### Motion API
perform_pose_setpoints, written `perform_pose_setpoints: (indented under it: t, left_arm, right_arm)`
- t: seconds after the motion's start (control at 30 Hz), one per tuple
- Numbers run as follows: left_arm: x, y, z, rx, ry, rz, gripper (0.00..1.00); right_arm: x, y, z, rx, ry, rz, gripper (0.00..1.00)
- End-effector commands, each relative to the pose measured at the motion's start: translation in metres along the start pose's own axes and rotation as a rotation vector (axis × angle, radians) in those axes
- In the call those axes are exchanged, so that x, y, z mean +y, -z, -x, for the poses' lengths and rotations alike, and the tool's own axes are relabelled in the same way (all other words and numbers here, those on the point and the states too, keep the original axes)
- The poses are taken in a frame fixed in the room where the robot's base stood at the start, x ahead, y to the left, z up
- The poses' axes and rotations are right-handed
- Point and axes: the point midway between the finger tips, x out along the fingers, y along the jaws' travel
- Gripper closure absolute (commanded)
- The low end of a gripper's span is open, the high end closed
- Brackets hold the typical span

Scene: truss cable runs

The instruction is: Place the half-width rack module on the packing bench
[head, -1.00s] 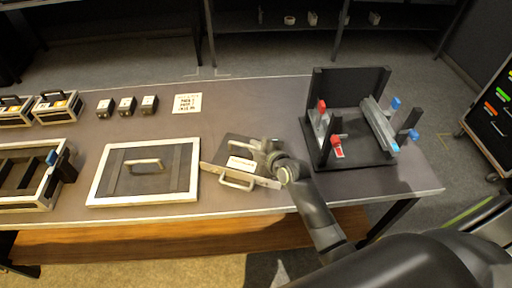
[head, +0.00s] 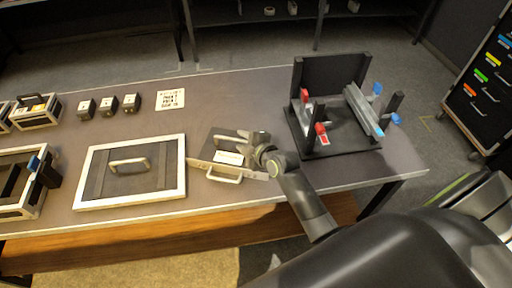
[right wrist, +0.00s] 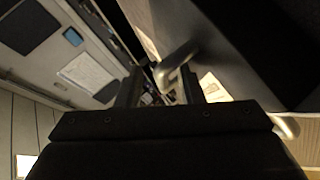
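The half-width rack module (head: 203,149), a dark flat box with a pale front plate, a white label and a light handle (head: 224,175), appears to lie on the grey packing bench (head: 235,95), turned slightly beside a framed panel. My right gripper (head: 245,143) is over the module's right part. In the right wrist view, the fingers of my right gripper (right wrist: 160,88) stand apart, with a light curved handle (right wrist: 178,65) just beyond or between them; contact cannot be told. The dark module body shows there too (right wrist: 235,45). My left gripper is out of view.
A white-framed panel (head: 90,185) with a handle lies left of the module. A black fixture (head: 335,138) with red and blue clamps stands right. Small black blocks (head: 108,106), a printed card (head: 170,99) and cases (head: 35,113) sit farther back. A drawer cabinet (head: 490,85) stands right.

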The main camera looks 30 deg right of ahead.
Motion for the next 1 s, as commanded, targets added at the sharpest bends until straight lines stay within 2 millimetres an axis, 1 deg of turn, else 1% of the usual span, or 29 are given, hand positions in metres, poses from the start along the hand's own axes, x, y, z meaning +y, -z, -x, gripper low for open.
perform_pose_setpoints:
  t: [0.4,0.6,0.8,1.0]
  left_arm:
    - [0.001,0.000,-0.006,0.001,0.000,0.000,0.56]
    - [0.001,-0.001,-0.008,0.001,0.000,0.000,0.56]
    - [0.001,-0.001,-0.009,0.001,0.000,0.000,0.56]
    - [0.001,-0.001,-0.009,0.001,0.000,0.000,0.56]
  right_arm:
    - [-0.001,-0.001,0.069,-0.001,-0.001,0.001,0.66]
    - [-0.001,-0.001,0.097,0.000,-0.001,0.002,0.66]
    - [0.000,0.000,0.109,0.001,-0.001,0.001,0.66]
    - [0.001,0.000,0.111,0.001,-0.001,0.001,0.66]
